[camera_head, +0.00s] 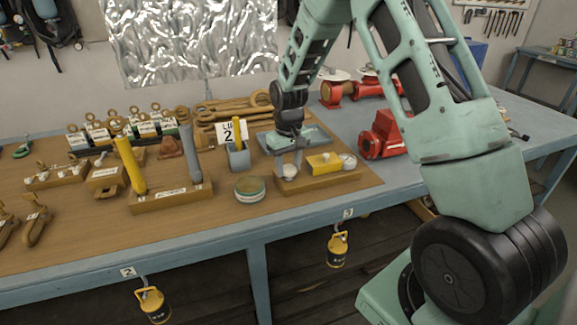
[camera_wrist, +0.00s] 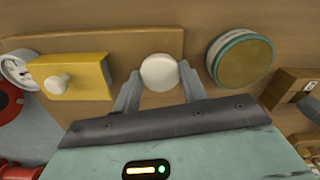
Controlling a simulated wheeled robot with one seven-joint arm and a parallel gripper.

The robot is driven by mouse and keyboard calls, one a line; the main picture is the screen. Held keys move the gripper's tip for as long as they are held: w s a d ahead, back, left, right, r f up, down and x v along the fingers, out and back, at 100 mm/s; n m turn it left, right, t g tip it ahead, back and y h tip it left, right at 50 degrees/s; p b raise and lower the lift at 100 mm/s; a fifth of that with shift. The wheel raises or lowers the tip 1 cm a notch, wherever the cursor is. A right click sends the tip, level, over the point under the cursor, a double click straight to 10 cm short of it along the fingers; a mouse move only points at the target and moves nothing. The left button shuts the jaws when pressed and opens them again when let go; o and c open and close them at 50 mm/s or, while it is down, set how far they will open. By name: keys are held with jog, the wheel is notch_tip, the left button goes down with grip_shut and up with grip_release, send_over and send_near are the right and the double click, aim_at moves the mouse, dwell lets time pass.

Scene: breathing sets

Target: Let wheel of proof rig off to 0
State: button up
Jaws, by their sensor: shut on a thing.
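The proof rig is a wooden base (camera_head: 318,182) near the front right of the bench mat; the base (camera_wrist: 150,45) also shows in the wrist view. It carries a round white wheel (camera_wrist: 159,72), a yellow block (camera_head: 325,163) with a white knob, and a white dial gauge (camera_head: 348,160). The gauge (camera_wrist: 17,69) is cut by the left edge of the wrist view, and its reading is too small to tell. My gripper (camera_wrist: 159,78) points down with its two fingers on either side of the white wheel, shut on it. In the head view my gripper (camera_head: 288,166) partly covers the wheel.
A round green-rimmed tin (camera_head: 250,189) stands just left of the rig. A grey-blue holder (camera_head: 238,158) with a "2" card is behind it. Red valve bodies (camera_head: 383,135) stand to the right. Yellow weights (camera_head: 337,249) hang off the front edge.

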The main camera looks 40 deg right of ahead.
aim_at(288, 168)
jog(key=n, duration=0.5)
jog(key=shift+r, duration=0.1)
jog(key=shift+n, duration=0.4)
jog(key=o, duration=1)
notch_tip(288, 168, up, 17)
jog(key=b, duration=0.2)
jog(key=shift+r+b, duration=0.15)
jog(key=shift+b, duration=0.25)
